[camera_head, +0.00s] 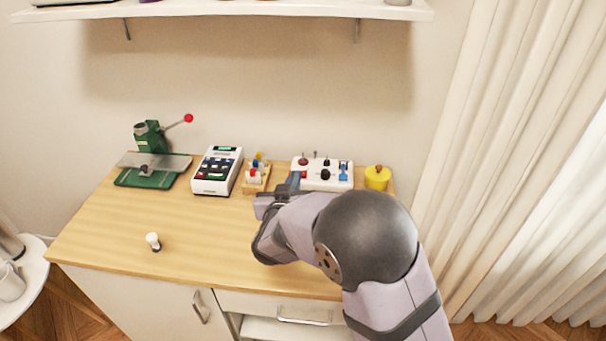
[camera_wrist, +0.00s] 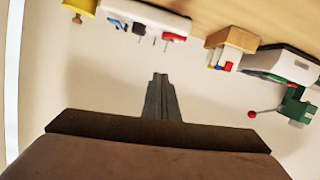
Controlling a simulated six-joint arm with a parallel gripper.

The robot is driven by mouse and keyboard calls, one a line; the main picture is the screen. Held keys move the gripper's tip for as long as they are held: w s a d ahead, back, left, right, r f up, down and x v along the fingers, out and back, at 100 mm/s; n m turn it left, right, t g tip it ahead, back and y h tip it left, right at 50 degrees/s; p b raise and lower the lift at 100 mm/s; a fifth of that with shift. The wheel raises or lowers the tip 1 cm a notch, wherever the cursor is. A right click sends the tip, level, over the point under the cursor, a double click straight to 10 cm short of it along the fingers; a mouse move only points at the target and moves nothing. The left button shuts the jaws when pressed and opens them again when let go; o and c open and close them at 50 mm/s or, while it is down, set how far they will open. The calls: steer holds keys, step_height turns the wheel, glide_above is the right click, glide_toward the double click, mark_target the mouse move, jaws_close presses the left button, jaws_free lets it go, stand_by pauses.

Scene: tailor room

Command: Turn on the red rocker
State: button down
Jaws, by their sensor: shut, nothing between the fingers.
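A white switch box (camera_head: 333,184) stands at the back right of the wooden cabinet top. The red rocker (camera_head: 303,174) is at its front left corner. In the wrist view the shut fingers (camera_wrist: 161,78) appear apart from the rocker. I cannot tell whether they touch it, nor its on or off position.
Beside the red rocker, the box carries a blue switch (camera_head: 343,171), dark knobs and small levers. A rack with coloured pieces (camera_head: 256,178), a calculator-like device (camera_head: 218,170) and a green press (camera_head: 150,160) stand left. A yellow object (camera_head: 377,178) stands right. The front left is mostly clear.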

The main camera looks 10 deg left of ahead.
steer(key=shift+w, duration=0.15)
steer(key=p, duration=0.2)
glide_above(303, 173)
steer(key=s, duration=0.3)
step_height(303, 173, down, 2)
step_height(303, 173, down, 2)
steer(key=shift+w+f, duration=0.15)
steer(key=shift+f, duration=0.1)
steer(key=shift+d+f, duration=0.15)
steer(key=shift+f, duration=0.8)
